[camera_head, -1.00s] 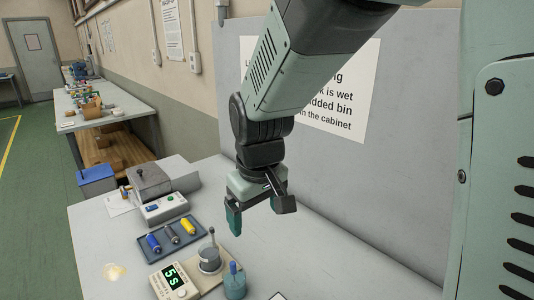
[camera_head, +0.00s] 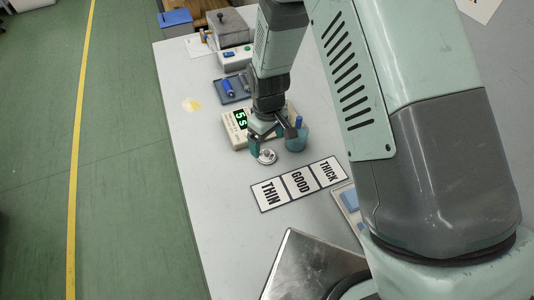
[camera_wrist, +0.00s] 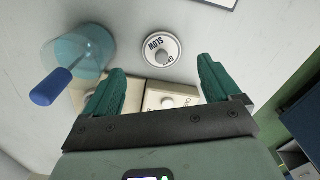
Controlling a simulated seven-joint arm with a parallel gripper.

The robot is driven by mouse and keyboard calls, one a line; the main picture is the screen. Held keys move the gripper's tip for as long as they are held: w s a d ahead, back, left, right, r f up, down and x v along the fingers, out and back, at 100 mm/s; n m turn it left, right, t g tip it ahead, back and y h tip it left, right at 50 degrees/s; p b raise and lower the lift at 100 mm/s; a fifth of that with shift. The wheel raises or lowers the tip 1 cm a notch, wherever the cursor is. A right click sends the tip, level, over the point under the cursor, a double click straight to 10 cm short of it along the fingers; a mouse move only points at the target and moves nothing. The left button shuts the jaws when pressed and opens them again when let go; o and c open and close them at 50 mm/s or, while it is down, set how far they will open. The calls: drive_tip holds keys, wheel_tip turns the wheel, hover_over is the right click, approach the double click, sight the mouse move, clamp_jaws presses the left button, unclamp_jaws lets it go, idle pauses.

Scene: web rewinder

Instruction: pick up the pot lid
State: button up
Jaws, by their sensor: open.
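A small round pale disc with a grey knob (camera_head: 265,157), apparently the pot lid, lies flat on the bench top. In the wrist view the disc (camera_wrist: 160,50) carries dark lettering, partly legible as "SLOW", and sits just beyond the gap between my fingertips. My gripper (camera_head: 269,141) points down just behind it, open, with nothing between the green fingers (camera_wrist: 162,72). A teal pot (camera_head: 297,141) with a blue-handled tool stands close to its right; in the wrist view the pot (camera_wrist: 88,52) is at the left.
A THIN/GOOD/THICK card (camera_head: 300,184) lies in front. A metal plate (camera_head: 300,262) is nearer. Bench to the left is clear.

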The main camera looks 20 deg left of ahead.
sight(267, 151)
drive_tip(key=shift+a+f, duration=0.15)
drive_tip(key=shift+f, duration=2.55)
drive_tip(key=c, duration=1.1)
